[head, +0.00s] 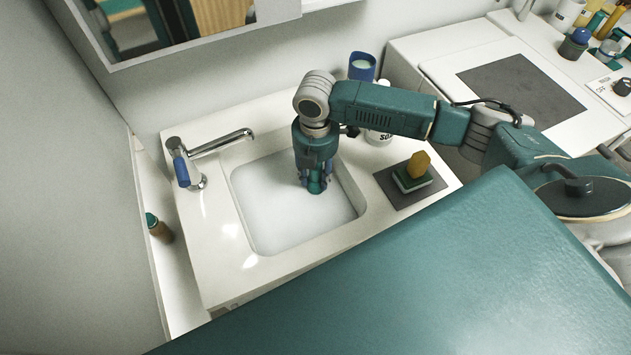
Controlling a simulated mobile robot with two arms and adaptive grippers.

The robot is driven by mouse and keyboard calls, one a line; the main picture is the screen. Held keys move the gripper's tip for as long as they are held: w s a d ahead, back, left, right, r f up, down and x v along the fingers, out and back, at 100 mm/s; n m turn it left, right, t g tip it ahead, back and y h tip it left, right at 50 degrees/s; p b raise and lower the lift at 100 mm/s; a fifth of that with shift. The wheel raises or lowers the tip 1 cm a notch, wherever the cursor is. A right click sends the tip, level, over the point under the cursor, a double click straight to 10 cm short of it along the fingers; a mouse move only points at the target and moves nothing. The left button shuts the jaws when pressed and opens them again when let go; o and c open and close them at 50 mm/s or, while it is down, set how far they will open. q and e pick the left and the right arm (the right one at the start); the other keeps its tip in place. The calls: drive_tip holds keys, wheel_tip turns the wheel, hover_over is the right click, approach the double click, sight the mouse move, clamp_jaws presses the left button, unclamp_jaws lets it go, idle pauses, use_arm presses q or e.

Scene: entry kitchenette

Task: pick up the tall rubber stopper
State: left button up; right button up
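My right gripper (316,186) points straight down into the sink basin (348,180), near its back right part. Its fingertips are at or just above a white, cloudy surface that fills the basin. The fingers are small and partly covered by the gripper body, so I cannot tell whether they are open or shut, or whether they hold anything. I cannot make out a tall rubber stopper; the cloudy surface hides whatever lies under it. My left gripper is not in view.
A faucet (222,142) with a blue handle stands left of the basin. A sponge stack (413,178) sits on a grey mat (393,196) at right. A blue cup (362,67) and a white bottle (381,136) stand behind my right arm.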

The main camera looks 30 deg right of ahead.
drive_tip(key=shift+c, duration=1.2)
